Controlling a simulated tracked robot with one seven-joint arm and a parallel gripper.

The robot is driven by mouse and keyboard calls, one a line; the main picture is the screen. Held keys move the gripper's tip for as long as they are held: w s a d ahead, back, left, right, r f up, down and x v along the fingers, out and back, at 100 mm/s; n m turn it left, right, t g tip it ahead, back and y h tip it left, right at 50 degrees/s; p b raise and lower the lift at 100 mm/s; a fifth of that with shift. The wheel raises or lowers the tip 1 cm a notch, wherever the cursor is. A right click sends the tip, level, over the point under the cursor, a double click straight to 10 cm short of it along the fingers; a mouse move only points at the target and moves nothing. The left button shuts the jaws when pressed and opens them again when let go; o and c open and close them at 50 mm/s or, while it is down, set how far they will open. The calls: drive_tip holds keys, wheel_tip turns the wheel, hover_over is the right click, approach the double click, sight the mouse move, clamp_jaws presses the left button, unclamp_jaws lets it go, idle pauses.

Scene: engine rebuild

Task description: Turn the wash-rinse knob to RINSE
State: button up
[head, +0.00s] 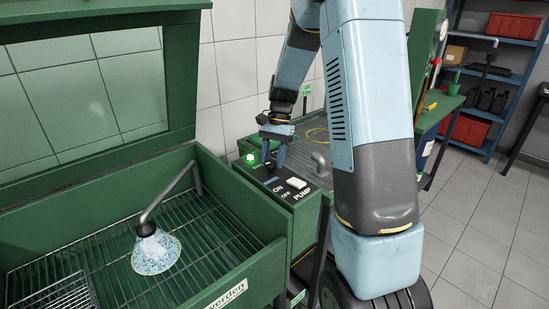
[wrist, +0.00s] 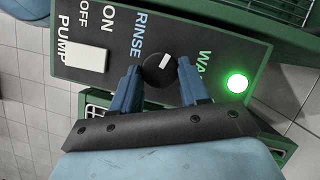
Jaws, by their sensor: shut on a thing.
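The wash-rinse knob (wrist: 156,72) is a round black dial with a short white pointer mark, on the dark control panel (wrist: 240,55). In the wrist view the mark slants up and to the right, toward the side of the partly hidden WASH label (wrist: 204,62) and away from the RINSE label (wrist: 140,36) at upper left. My gripper (wrist: 160,65) has its two blue fingers on either side of the knob, shut on it. In the head view my gripper (head: 274,158) reaches down onto the panel and hides the knob.
A lit green lamp (wrist: 237,83) and a white pump rocker switch (wrist: 86,56) flank the knob. The green wash basin (head: 225,175) with a wire grate lies left; its bent spout (head: 165,195) sprays.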

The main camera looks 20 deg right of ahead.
drive_tip(key=n, duration=0.1)
drive_tip(key=n+h, duration=0.1)
drive_tip(key=n, duration=0.2)
drive_tip(key=shift+w+a+r+n+g, duration=0.1)
drive_tip(key=shift+w+a+n+g, duration=0.2)
drive_tip(key=shift+g, duration=0.1)
drive_tip(key=shift+s+n+h, duration=0.1)
drive_tip(key=shift+n+h, duration=0.8)
drive_tip(key=shift+n, duration=0.9)
drive_tip(key=shift+g, duration=0.3)
drive_tip(key=o, duration=1)
drive_tip(key=shift+o, duration=0.2)
